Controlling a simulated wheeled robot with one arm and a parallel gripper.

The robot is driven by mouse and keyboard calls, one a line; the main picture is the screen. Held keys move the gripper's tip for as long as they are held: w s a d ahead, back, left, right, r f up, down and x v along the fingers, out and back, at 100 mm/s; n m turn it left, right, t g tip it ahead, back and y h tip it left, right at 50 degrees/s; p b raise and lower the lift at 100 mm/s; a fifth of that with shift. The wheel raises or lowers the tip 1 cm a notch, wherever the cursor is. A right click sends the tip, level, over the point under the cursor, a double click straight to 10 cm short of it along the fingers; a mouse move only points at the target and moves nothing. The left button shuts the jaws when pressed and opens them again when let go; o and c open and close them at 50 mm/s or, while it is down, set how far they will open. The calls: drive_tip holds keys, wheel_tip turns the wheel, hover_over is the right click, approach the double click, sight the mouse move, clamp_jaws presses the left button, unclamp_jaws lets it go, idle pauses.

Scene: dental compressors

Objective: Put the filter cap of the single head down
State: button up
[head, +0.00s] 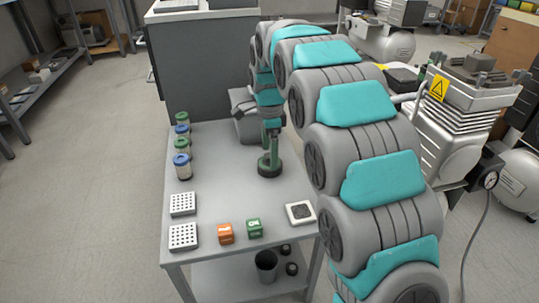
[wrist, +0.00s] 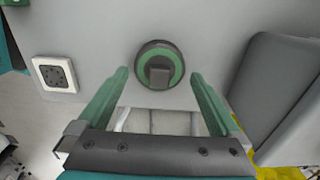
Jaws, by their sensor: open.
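The filter cap (head: 266,171) is a dark round disc with a green ring and a grey square knob. It appears to rest flat on the table, right of the jars. In the wrist view the cap (wrist: 148,82) lies between and just beyond the fingertips, with a gap on both sides. My gripper (head: 272,148) has green fingers and is above the cap in the head view. The single head's compressor cannot be told for certain.
A compressor (head: 455,130) stands at the right. The table around the cap is clear.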

wheel_tip(320, 180, up, 11)
drive_tip(key=shift+f+p, duration=0.2)
drive_tip(key=shift+p, duration=0.25)
drive_tip(key=s+d+f+n+g, duration=0.1)
drive_tip(key=s+d+n, duration=0.3)
drive_tip(key=s+d, duration=0.45)
drive_tip(key=s+d+f+n, duration=0.1)
drive_tip(key=s+d+n, duration=0.35)
drive_tip(key=s, duration=0.75)
drive_tip(key=s+d+f+n, duration=0.2)
drive_tip(key=s+f+n, duration=0.1)
drive_tip(key=s, duration=0.7)
drive_tip(key=s+d+f+n, duration=0.2)
drive_tip(key=s+f, duration=0.4)
drive_tip(key=s, duration=0.4)
drive_tip(key=shift+s+d+n+g, duration=0.2)
drive_tip(key=shift+s+n+g, duration=0.15)
drive_tip(key=shift+n, duration=0.3)
